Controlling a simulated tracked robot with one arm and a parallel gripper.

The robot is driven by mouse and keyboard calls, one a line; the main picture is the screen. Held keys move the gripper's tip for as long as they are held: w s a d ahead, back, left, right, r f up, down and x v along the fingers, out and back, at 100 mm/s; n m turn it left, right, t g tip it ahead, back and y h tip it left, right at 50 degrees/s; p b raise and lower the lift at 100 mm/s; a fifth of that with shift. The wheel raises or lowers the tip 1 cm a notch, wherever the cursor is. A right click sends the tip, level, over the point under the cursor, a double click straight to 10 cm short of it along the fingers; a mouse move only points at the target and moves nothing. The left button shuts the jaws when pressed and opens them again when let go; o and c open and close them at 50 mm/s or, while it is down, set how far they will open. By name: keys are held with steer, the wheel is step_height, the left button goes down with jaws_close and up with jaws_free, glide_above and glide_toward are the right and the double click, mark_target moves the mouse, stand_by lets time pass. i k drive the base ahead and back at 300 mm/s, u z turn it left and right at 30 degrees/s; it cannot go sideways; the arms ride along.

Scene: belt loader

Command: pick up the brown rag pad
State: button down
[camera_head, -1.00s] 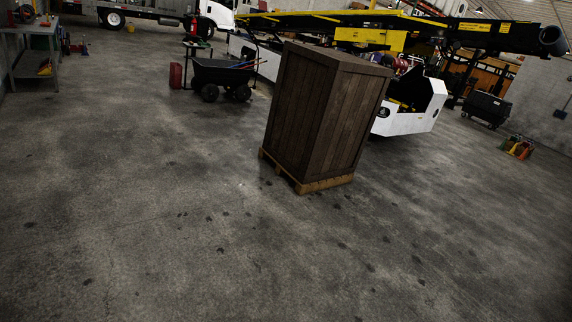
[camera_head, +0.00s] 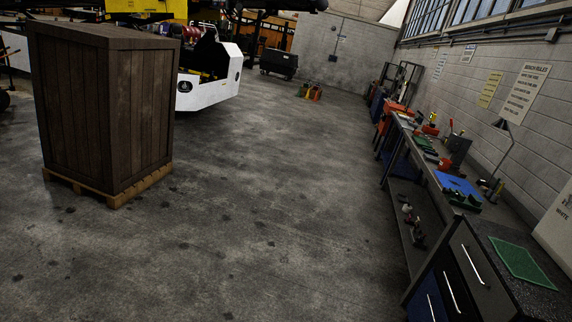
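I cannot make out a brown rag pad in this view. A long workbench (camera_head: 425,178) runs along the right wall with many small items on it, too small to tell apart. A blue mat (camera_head: 458,186) with tools lies on its middle part. A flat green pad (camera_head: 523,263) lies on the dark top of the drawer cabinet at the near right. My gripper is not in view, so its state does not show.
A tall brown wooden crate (camera_head: 108,105) stands on a pallet (camera_head: 120,196) at the left. Behind it is the white and yellow loader (camera_head: 212,85). The middle floor is clear.

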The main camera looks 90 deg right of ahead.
mark_target(460, 173)
steer(key=z, duration=1.35)
steer(key=i, duration=0.15)
steer(key=z, duration=2.3)
steer(key=k, duration=0.75)
steer(key=z, duration=0.25)
steer(key=i, duration=0.75)
steer(key=u, duration=0.15)
